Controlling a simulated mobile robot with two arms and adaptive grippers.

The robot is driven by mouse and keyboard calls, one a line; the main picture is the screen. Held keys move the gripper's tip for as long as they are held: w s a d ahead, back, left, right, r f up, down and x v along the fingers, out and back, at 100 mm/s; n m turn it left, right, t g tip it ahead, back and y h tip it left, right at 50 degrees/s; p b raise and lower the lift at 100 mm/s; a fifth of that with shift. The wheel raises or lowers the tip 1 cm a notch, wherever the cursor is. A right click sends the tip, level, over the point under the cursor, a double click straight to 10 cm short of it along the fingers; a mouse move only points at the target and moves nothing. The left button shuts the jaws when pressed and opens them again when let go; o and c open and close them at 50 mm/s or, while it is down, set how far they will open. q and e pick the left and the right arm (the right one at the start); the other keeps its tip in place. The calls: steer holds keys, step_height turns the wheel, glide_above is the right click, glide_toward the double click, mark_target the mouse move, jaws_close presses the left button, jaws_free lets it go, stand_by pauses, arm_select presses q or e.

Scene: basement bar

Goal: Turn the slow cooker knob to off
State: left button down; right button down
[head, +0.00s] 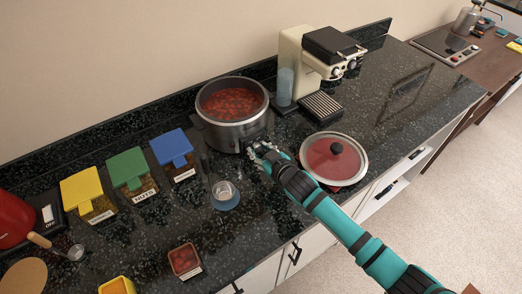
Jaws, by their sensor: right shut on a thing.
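My left gripper is not in view.
Yellow (81,187), green (127,167) and blue (171,146) lidded containers and a small glass (224,191) stand left.

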stand_by(0.4)
steer(key=c, duration=0.9)
jaws_free()
steer(key=shift+c, duration=0.2)
steer(key=v, duration=1.2)
